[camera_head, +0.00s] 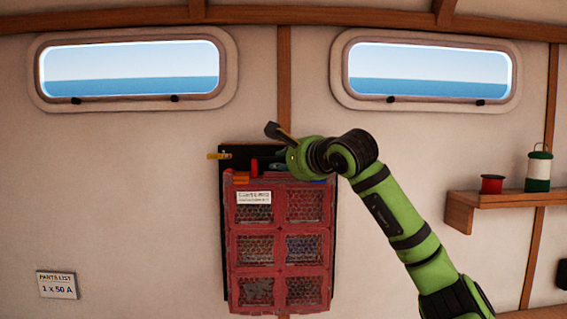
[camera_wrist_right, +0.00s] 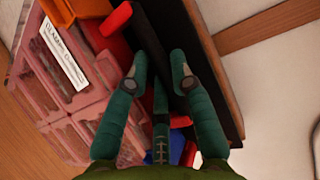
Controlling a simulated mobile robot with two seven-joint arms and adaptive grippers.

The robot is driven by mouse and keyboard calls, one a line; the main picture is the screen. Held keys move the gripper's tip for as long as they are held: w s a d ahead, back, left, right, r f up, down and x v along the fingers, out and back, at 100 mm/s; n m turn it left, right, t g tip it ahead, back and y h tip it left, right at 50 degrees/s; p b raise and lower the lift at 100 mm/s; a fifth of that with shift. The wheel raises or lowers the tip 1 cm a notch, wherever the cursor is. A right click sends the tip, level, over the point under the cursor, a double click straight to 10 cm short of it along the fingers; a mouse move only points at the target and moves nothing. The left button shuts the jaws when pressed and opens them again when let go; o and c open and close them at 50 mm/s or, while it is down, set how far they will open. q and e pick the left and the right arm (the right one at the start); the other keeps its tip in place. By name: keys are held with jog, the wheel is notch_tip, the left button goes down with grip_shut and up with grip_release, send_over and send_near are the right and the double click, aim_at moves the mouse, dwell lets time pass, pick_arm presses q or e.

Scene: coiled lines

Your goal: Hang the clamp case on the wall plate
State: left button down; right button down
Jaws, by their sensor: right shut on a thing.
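The clamp case (camera_head: 280,245) is a red, mesh-fronted case with several pockets and a white label, upright in front of the black wall plate (camera_head: 230,160). I cannot tell whether it is hooked on. My right gripper (camera_head: 281,163) is at the case's top edge. In the right wrist view, the case (camera_wrist_right: 55,100) lies left of the fingers and the dark plate (camera_wrist_right: 215,75) right of them. The teal fingers of that gripper (camera_wrist_right: 160,72) are closed around a thin part at the case's top back; the exact contact is partly hidden. My left gripper is out of view.
Small coloured items, one with a yellow end (camera_head: 219,156), show around the case's top. A parts list card (camera_head: 57,285) is on the wall at left. A wooden shelf (camera_head: 500,199) at right holds a red spool (camera_head: 492,184) and a green-white container (camera_head: 538,171).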

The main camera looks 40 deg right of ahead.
jog(key=shift+s+f+b, duration=0.15)
jog(key=shift+f+b, duration=0.8)
dwell(1.2)
jog(key=c, duration=1.1)
grip_release()
jog(key=shift+o, duration=0.5)
jog(key=shift+s+a, duration=0.1)
jog(key=shift+a, duration=0.05)
jog(key=shift+f, duration=0.45)
jog(key=shift+s+a+r, duration=0.15)
jog(key=shift+s+a, duration=0.1)
jog(key=shift+s, duration=0.15)
jog(key=v, duration=1.1)
jog(key=shift+d+r, duration=0.2)
jog(key=shift+r, duration=0.05)
